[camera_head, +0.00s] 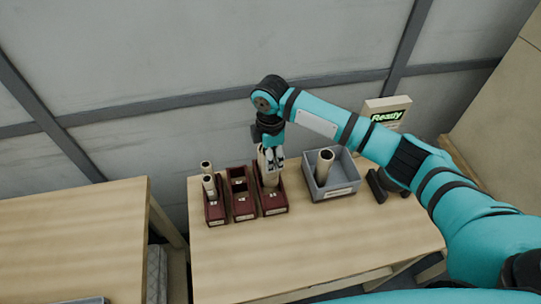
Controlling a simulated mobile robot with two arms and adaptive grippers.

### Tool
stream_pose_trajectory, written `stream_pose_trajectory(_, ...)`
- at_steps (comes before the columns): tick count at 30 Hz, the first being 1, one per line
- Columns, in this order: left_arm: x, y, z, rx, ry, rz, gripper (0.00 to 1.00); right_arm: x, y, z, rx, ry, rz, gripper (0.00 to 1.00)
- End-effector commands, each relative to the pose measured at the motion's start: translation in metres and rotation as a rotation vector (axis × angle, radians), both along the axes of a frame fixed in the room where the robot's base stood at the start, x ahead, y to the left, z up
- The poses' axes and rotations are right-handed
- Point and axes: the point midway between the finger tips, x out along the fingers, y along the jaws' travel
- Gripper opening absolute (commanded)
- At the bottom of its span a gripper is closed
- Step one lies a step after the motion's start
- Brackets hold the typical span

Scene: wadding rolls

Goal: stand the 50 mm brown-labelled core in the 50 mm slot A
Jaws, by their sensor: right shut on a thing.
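My right gripper (272,162) points down over the rightmost dark red holder (274,211). It is shut on a pale upright core (270,180), whose lower end is inside that holder. Whether the core touches the holder's floor is hidden, and its brown label cannot be made out. Two more dark red holders stand to the left: the middle one (243,216) with no tall core showing, and the left one (216,220) with two slim pale cores (210,186) upright. The holder labels are too small to read. My left gripper is out of view.
A grey bin (333,194) with a wide pale core (324,167) stands right of the holders. Behind it is a "Ready" sign (387,113); a dark object (376,187) lies beside it. The front of the wooden table (300,255) is clear. Another table (70,240) stands at left.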

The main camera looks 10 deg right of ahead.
Motion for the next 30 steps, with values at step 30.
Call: stream_pose_trajectory(30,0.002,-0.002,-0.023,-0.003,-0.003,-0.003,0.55,0.000,0.000,-0.064,0.001,0.001,0.000,0.14)
